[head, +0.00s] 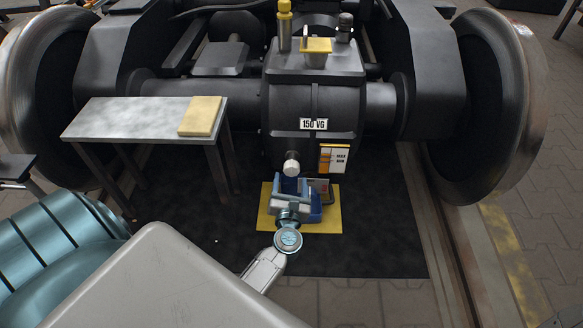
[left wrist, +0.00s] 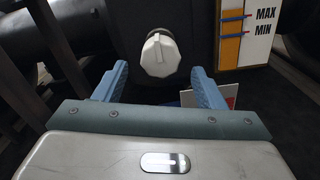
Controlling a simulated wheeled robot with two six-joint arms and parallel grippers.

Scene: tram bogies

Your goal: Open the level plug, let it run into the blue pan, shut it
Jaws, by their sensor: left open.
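The level plug is a white ribbed knob (head: 291,165) low on the front of the dark gearbox (head: 315,98). In the left wrist view the plug (left wrist: 160,54) sits between and beyond the fingertips. My left gripper (head: 291,183) is open just below and in front of the plug; its two blue fingers (left wrist: 162,80) are apart and empty. The blue pan (head: 316,215) stands on a yellow mat (head: 325,228) under the plug, partly hidden by my gripper. A MAX/MIN level plate (head: 333,158) is to the right of the plug. My right gripper is not seen.
A grey side table (head: 120,118) with a yellow cloth or pad (head: 201,115) stands left of the gearbox. Large wheels (head: 490,105) flank the bogie. A yellow cap (head: 284,8) and a yellow-topped funnel-like part (head: 316,46) are on top. The dark floor mat (head: 380,225) is clear at right.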

